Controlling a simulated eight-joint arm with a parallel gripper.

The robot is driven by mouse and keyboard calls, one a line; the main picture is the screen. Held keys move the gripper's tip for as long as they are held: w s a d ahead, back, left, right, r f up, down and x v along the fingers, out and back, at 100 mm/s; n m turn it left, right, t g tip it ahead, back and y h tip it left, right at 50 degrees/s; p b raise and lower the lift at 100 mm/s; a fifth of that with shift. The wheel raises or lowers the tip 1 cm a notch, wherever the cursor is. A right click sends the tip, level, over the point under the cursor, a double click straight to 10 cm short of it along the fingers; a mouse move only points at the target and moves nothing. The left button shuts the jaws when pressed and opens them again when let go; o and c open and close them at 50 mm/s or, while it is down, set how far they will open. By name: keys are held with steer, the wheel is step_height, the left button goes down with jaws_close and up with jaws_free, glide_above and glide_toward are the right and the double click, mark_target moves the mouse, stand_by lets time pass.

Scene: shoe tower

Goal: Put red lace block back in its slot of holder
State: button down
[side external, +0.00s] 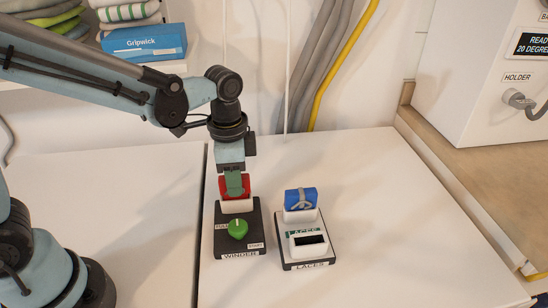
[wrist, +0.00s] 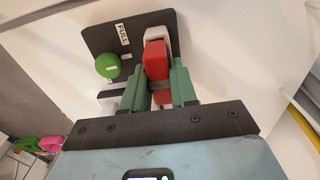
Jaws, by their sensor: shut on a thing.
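The red lace block (side external: 234,184) sits at the white socket (side external: 237,205) on top of the black winder (side external: 222,240). My gripper (side external: 236,182) points down and is shut on the red block. In the wrist view the green fingers (wrist: 159,92) flank the red block (wrist: 156,58), with the white socket (wrist: 152,33) behind it. I cannot tell how deep the block sits in the socket. The laces holder (side external: 318,257) stands to the right of the winder. Its rear slot holds the blue lace block (side external: 300,198); its front white slot (side external: 308,242) is empty.
A green knob (side external: 238,228) is on the winder's front, close to my gripper. A blue Gripwick box (side external: 144,42) lies on a shelf behind. Grey hoses and a yellow one (side external: 340,66) run down the wall. The white table (side external: 420,220) is clear right of the holder.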

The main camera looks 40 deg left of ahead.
steer(key=shift+r, duration=0.1)
steer(key=shift+r, duration=2)
steer(key=shift+r, duration=0.5)
step_height(320, 180, up, 9)
steer(key=d, duration=1.8)
steer(key=shift+a+f, duration=0.15)
steer(key=shift+f, duration=2.35)
